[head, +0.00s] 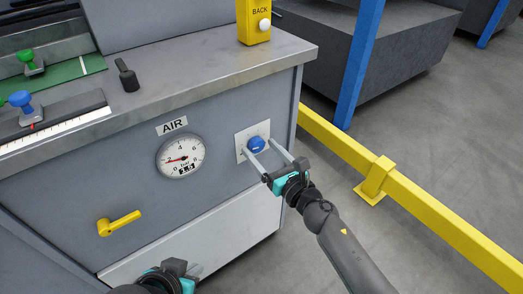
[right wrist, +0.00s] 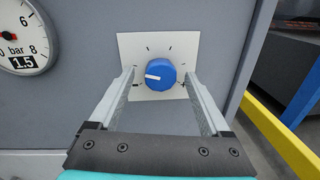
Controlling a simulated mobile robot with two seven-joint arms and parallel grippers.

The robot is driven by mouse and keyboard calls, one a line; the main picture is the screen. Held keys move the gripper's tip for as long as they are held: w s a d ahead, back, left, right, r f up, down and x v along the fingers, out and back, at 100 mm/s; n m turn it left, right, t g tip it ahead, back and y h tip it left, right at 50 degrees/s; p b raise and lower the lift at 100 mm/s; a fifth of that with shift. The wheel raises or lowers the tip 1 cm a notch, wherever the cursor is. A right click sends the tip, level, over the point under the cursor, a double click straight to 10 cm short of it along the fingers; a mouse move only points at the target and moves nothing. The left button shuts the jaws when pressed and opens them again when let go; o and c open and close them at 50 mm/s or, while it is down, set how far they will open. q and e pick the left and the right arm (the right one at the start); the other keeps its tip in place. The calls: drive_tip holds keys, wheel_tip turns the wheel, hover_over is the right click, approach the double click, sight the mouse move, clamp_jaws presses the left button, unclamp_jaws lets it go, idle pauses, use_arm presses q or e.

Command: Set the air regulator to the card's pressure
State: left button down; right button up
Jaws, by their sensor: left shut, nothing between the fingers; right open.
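The blue regulator knob (head: 256,144) sits on a white plate (head: 242,153) on the grey cabinet front. In the right wrist view the knob (right wrist: 160,74) has a white mark pointing left, with tick marks around it on the plate. My right gripper (head: 261,151) is open, one finger on either side of the knob; I cannot tell whether they touch it. The round air gauge (head: 181,150) has a red needle pointing left. A small card (right wrist: 21,62) at the gauge's lower edge reads 1.5. My left gripper (head: 192,270) is shut and empty, low before the cabinet.
A yellow lever (head: 120,223) sticks out below the gauge. A yellow BACK button box (head: 255,24) and a black lever (head: 127,76) are on the cabinet top. A yellow floor rail (head: 430,214) and blue post (head: 358,65) stand to the right.

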drive_tip(key=shift+w+a, duration=0.2)
drive_tip(key=shift+w, duration=0.15)
clamp_jaws()
idle(0.6)
